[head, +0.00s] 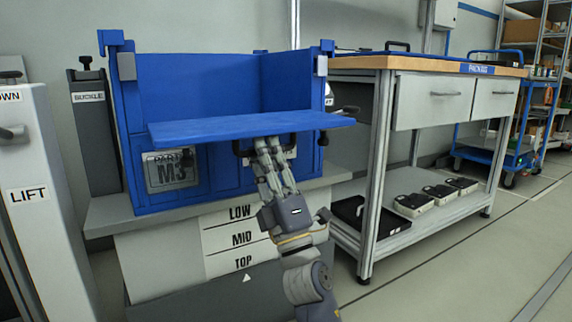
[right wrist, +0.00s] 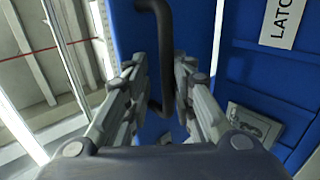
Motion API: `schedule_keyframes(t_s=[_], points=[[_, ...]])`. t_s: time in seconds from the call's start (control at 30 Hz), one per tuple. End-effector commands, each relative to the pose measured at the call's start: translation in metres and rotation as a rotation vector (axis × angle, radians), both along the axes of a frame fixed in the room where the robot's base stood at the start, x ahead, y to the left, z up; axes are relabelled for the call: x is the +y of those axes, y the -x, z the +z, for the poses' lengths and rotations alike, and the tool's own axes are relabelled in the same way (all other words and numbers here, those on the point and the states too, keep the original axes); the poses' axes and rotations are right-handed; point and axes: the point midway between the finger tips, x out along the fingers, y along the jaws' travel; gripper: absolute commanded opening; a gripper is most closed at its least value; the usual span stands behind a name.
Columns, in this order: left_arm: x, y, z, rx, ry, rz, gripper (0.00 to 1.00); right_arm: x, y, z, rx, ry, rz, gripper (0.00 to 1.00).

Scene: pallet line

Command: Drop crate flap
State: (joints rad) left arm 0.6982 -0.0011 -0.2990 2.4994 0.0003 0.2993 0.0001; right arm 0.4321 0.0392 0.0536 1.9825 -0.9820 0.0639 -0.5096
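The blue crate (head: 205,85) stands on a grey platform in the head view. Its flap (head: 240,128) sticks out roughly level toward me. A black handle (head: 238,148) shows under the flap, and in the right wrist view the handle (right wrist: 166,50) stands out from a blue panel. My right gripper (head: 268,146) is under the flap at the handle. In the right wrist view its fingers (right wrist: 164,75) are spread on either side of the handle with gaps visible. Contact there cannot be told. My left gripper is not in view.
A lift post (head: 30,190) stands at the left. The platform's front bears LOW, MID and TOP marks (head: 238,240). A workbench (head: 430,66) with drawers stands close on the right, with several devices on its lower shelf. Open floor lies at the lower right.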

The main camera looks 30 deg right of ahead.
Motion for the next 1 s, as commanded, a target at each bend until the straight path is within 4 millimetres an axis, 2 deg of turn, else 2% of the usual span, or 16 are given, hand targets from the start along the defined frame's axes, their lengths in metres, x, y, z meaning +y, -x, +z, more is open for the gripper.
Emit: schedule_keyframes(t_s=[0.03,0.3,0.5,0.7,1.0], points=[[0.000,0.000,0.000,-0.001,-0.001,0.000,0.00,0.000,0.012,0.002,-0.007,0.010,-0.002,0.20],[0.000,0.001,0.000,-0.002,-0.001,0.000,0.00,-0.001,0.069,0.002,-0.005,0.009,0.001,0.20],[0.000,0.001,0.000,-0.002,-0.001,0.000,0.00,-0.003,0.101,0.001,-0.003,0.005,0.002,0.20],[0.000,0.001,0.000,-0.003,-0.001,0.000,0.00,-0.004,0.115,0.002,-0.003,0.004,0.002,0.20],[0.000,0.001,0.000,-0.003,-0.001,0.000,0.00,-0.004,0.117,0.002,-0.003,0.003,0.001,0.20]])
